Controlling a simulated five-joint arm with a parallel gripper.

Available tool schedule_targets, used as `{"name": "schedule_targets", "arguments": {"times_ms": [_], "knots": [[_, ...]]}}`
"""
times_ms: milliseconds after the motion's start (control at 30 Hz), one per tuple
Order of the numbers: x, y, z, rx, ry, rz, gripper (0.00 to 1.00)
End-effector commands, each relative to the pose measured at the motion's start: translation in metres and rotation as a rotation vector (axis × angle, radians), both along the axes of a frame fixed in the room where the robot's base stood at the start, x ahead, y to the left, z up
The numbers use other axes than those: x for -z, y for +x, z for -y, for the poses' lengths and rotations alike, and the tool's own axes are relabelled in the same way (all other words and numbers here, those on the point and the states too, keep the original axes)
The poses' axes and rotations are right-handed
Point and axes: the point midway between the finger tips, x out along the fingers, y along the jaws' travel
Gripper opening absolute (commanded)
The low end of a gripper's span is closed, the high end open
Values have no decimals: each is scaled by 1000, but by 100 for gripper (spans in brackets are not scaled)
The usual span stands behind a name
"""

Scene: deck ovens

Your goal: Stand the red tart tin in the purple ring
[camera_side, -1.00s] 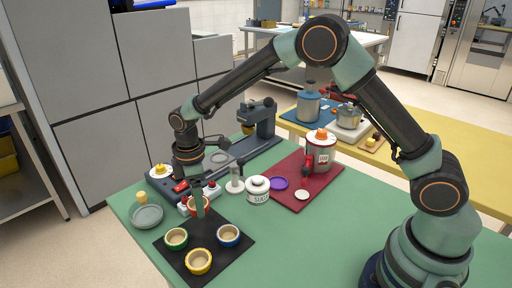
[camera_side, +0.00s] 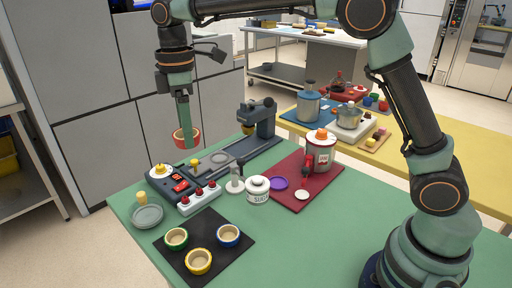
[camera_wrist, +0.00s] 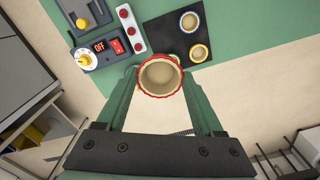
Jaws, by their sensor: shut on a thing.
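My gripper (camera_side: 185,128) is shut on the red tart tin (camera_side: 187,139), a red-rimmed cup with a tan inside, and holds it high above the far left part of the table. In the wrist view the tin (camera_wrist: 161,77) sits between both fingers, its open top towards the camera.
Green (camera_side: 176,238), yellow (camera_side: 199,261) and blue (camera_side: 228,235) tins stand on a black mat (camera_side: 188,273). A control box (camera_side: 173,184), a red-knobbed strip (camera_side: 199,198), a white jar (camera_side: 257,191) and a grey dish (camera_side: 147,217) stand nearby. A tall canister (camera_side: 320,152) stands on the dark red board (camera_side: 297,202).

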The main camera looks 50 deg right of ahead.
Motion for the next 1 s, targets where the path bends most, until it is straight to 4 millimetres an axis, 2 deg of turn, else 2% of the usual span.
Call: {"name": "schedule_targets", "arguments": {"times_ms": [33, 267, 467, 600, 700, 1000], "knots": [[-11, 1, 0, 0, 2, 5, 14], [-11, 3, 50, 76, 0, 1, 14], [-11, -2, 113, 171, 0, 1, 14], [-11, -14, 166, 254, 0, 0, 14], [-10, -23, 195, 301, 0, 1, 14], [-9, -50, 253, 403, 0, 0, 14]]}}
